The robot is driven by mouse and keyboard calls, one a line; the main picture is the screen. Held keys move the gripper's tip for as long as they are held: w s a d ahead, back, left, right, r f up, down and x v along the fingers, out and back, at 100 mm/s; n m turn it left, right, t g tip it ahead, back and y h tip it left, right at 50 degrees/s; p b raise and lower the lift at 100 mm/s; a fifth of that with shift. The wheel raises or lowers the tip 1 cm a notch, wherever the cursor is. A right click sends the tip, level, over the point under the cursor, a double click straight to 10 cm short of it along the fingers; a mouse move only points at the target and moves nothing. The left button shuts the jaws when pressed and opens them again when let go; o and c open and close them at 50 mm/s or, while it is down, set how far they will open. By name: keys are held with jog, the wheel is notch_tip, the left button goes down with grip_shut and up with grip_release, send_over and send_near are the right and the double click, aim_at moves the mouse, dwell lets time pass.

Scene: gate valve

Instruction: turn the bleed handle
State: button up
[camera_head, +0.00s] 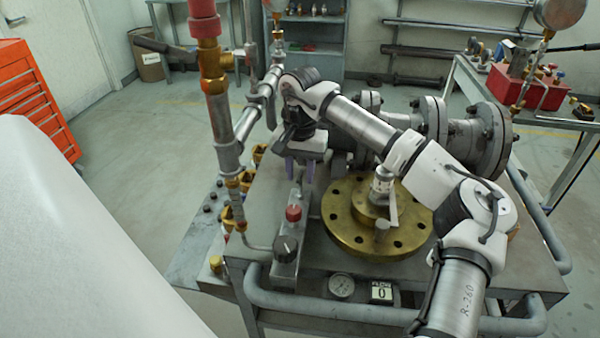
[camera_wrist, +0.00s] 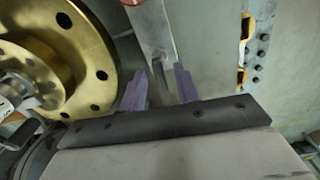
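My gripper (camera_head: 300,170) points down over the far end of a narrow grey panel (camera_head: 290,262). In the wrist view my gripper (camera_wrist: 159,90) has its two purple fingers apart. A thin grey bar (camera_wrist: 158,76) shows in the gap between them, clear of both fingers as far as I can see; it may be the bleed handle. A small silver fitting with a lever (camera_head: 392,208) stands on the brass flange (camera_head: 347,232), right of the gripper. No label tells which one is the bleed handle.
A vertical pipe (camera_head: 217,105) rises on the left. Large flanged grey pipework (camera_head: 440,125) lies behind my arm.

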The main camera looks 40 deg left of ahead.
jog(key=shift+f, duration=0.6)
grip_shut()
